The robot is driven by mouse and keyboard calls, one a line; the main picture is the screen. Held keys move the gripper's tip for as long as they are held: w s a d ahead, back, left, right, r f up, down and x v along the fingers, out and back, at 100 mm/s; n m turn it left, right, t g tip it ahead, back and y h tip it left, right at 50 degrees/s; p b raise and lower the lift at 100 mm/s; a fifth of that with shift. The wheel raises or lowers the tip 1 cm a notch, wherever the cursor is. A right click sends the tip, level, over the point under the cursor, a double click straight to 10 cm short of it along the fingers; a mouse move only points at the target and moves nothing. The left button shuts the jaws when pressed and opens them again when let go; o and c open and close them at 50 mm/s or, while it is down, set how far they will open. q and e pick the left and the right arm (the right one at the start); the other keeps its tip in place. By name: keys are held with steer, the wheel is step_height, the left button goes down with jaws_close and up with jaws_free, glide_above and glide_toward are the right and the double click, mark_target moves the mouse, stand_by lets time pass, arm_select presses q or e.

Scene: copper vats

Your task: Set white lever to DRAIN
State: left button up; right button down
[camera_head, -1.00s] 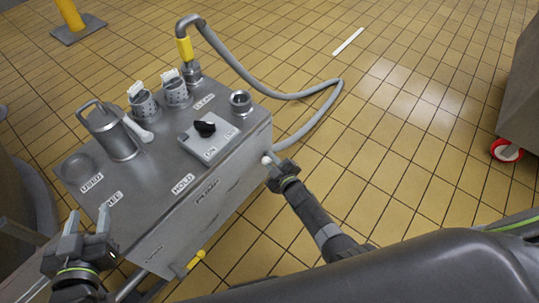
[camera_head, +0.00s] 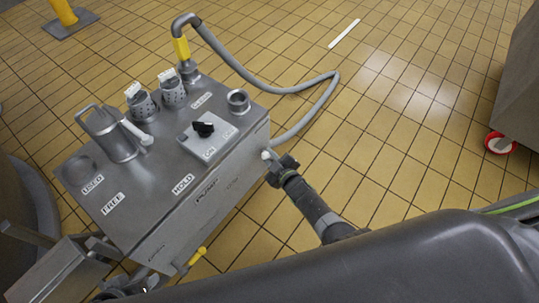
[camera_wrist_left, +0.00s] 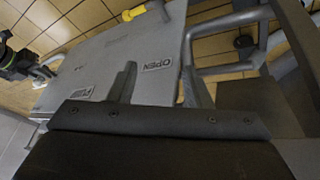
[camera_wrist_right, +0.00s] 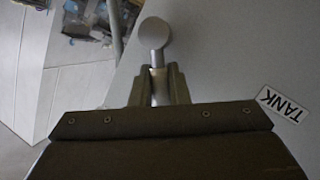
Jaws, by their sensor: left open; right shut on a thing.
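The white lever's round knob (camera_head: 266,155) is at the right end of the grey cart's front side. My right gripper (camera_head: 276,168) is at it. In the right wrist view the light grey knob (camera_wrist_right: 154,34) sticks out past my right gripper's fingers (camera_wrist_right: 156,80), which are shut on its stem. A label TANK (camera_wrist_right: 286,104) is on the panel beside it. No DRAIN label is readable.
The cart top (camera_head: 150,190) bears a jug (camera_head: 112,135), two perforated cups and a black switch (camera_head: 203,129). A yellow-handled valve (camera_head: 197,256) sticks out low in front. A grey hose (camera_head: 270,93) loops off to the right.

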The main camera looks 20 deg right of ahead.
steer(key=shift+w+d+r+m+g+p, duration=0.2)
steer(key=shift+r+m+g+p, duration=0.15)
steer(key=shift+p, duration=0.45)
steer(key=shift+d+m+p, duration=0.1)
steer(key=shift+m+p, duration=0.15)
steer(key=shift+p, duration=0.3)
steer(key=shift+w+d+r+m+g+p, duration=0.25)
steer(key=shift+m+g+p, duration=0.25)
steer(key=shift+p, duration=0.3)
steer(key=shift+w+d+f+m+g+y+p, duration=0.15)
steer(key=shift+d+m+g+y+p, duration=0.1)
steer(key=shift+m+y+p, duration=0.35)
arm_select(q)
steer(key=s+a+f+g, duration=0.1)
steer(key=s+f+g, duration=0.2)
steer(key=f, duration=0.2)
steer(key=shift+s+f+g+y, duration=0.15)
steer(key=shift+f+g+y, duration=0.15)
steer(key=shift+f+y, duration=0.1)
arm_select(e)
steer(key=shift+w+d+m, duration=0.15)
steer(key=shift+d+m, duration=0.05)
steer(key=shift+m, duration=0.3)
steer(key=shift+g, duration=0.3)
steer(key=c, duration=1.4)
jaws_free()
steer(key=shift+f, duration=0.1)
